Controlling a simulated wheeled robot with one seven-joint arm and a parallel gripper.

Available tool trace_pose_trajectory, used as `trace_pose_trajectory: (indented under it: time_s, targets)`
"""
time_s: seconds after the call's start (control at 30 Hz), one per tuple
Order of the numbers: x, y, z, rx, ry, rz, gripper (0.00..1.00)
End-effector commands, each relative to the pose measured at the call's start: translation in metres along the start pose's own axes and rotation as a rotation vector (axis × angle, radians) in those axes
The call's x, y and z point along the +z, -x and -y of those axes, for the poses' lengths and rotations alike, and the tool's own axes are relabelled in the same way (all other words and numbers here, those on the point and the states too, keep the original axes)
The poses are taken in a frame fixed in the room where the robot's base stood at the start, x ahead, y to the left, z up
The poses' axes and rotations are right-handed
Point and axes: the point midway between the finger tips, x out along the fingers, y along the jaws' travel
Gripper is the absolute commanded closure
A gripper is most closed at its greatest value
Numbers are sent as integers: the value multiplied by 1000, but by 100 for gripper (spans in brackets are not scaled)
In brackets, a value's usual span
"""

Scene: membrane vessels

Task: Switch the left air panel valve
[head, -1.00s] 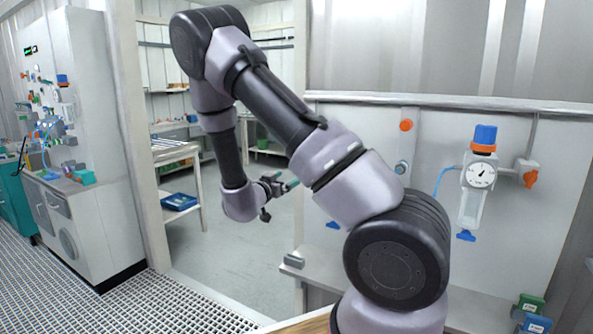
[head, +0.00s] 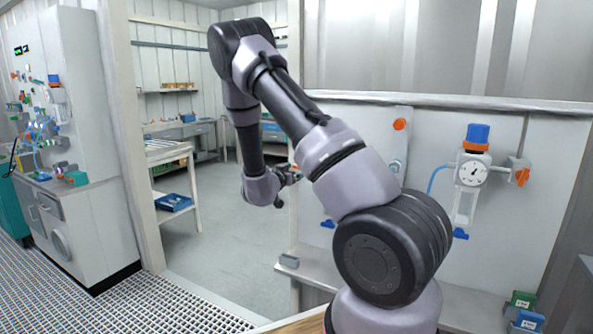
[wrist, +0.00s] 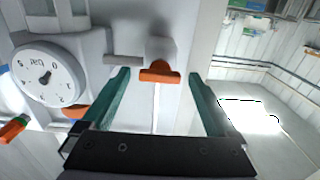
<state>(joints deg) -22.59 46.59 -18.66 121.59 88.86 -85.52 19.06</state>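An orange valve handle (wrist: 160,75) on a grey body shows in the wrist view, ahead of my gripper and between the lines of its fingers. A round white gauge (wrist: 45,76) is to its left. My gripper (wrist: 158,88) has its two teal fingers spread, with nothing held between them. Whether the fingers touch the handle cannot be told. In the head view my gripper (head: 294,174) is small, at the panel's left edge.
In the head view, a right air unit has a gauge (head: 473,172) and an orange valve (head: 522,176). A round orange knob (head: 400,124) sits on a grey strip. A ledge (head: 310,272) runs below the panel. The doorway floor (head: 222,250) is clear.

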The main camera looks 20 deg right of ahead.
Motion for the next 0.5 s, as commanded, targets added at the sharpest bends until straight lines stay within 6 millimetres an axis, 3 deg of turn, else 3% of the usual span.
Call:
trace_pose_trajectory:
  time_s: [0.03,0.2,0.5]
  targets:
    - [0,0,0,0,0,0,28]
    - [0,0,0,0,0,0,91]
    - [0,0,0,0,36,-1,91]
